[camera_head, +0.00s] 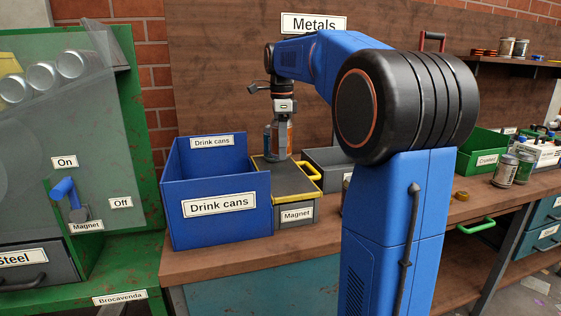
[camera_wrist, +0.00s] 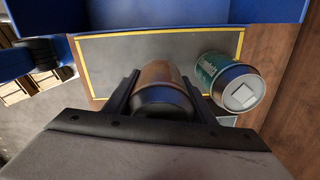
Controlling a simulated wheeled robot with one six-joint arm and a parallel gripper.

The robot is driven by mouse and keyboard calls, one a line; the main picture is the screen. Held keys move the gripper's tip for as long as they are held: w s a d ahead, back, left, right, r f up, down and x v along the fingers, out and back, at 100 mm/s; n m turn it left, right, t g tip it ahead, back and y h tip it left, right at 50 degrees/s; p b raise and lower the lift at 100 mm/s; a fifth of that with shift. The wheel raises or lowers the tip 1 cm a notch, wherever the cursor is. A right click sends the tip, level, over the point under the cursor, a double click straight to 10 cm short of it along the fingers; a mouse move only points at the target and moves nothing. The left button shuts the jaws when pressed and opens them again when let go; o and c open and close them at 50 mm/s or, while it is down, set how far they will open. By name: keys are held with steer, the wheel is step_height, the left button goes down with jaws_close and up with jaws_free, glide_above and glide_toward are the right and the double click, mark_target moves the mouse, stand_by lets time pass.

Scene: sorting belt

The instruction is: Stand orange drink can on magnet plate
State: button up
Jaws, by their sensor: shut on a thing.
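My gripper (camera_head: 281,124) points down over the far part of the magnet plate (camera_head: 281,182), a dark top with a yellow rim. It is shut on the orange drink can (camera_head: 289,138), which is upright. In the wrist view, the orange can (camera_wrist: 162,76) sits between the two fingers, over the grey plate (camera_wrist: 120,52). The can's lower end is at or just above the plate; I cannot tell whether it touches. A teal can (camera_wrist: 222,76) stands beside it, at the plate's right end in the wrist view.
A blue "Drink cans" bin (camera_head: 220,209) is just left of the plate. A grey box (camera_head: 326,166) is to its right. The magnet lever (camera_head: 67,196) and a steel drawer (camera_head: 33,268) are at left. Cans (camera_head: 505,168) and a green crate (camera_head: 480,150) are at right.

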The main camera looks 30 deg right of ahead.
mark_target(273, 124)
steer(key=shift+f, duration=2.3)
steer(key=shift+f, duration=0.15)
steer(key=o, duration=1)
step_height(273, 124, up, 12)
steer(key=shift+r, duration=0.15)
